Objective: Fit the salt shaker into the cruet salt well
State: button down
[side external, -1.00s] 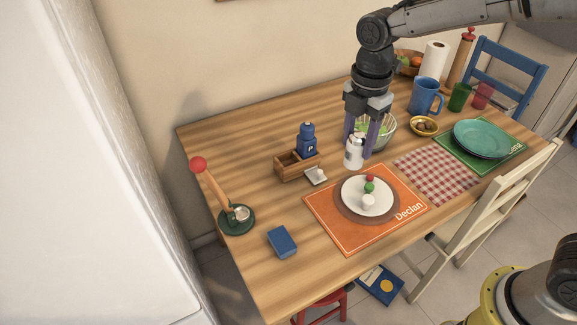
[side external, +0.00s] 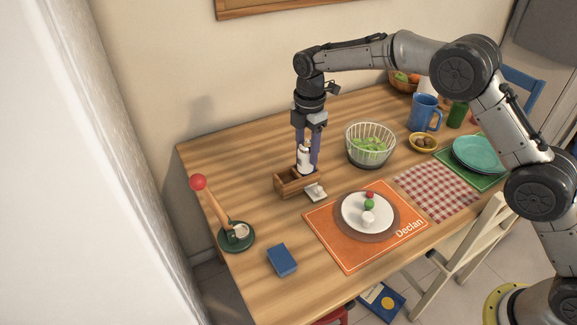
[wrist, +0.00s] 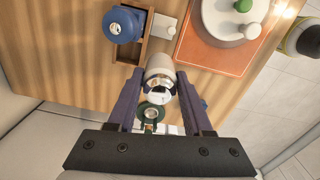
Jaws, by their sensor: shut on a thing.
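The white salt shaker (side external: 304,160) with a metal top is upright between the purple fingers of my gripper (side external: 307,152), which is shut on it. In the wrist view the shaker (wrist: 160,70) sits between the fingertips. The wooden cruet (side external: 290,188) stands on the table just below the shaker. In the side view the shaker's base overlaps the cruet's back part; I cannot tell how far above the well it is. The blue pepper shaker (wrist: 122,24) stands at one end of the cruet (wrist: 157,52); in the side view it is mostly hidden behind the salt shaker and fingers.
A blue box (side external: 282,260) and a green saucer (side external: 236,238) are at the left front. The table's back left is clear.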

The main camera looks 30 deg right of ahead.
jog(key=w+f, duration=0.2)
jog(key=w+a+f, duration=0.1)
jog(key=w+f, duration=0.3)
jog(key=shift+w+a+f, duration=0.1)
jog(key=shift+a+f, duration=0.2)
jog(key=shift+f, duration=1.5)
jog(key=shift+f, duration=0.1)
jog(key=shift+c, duration=1.6)
grip_release()
notch_tip(320, 180, up, 12)
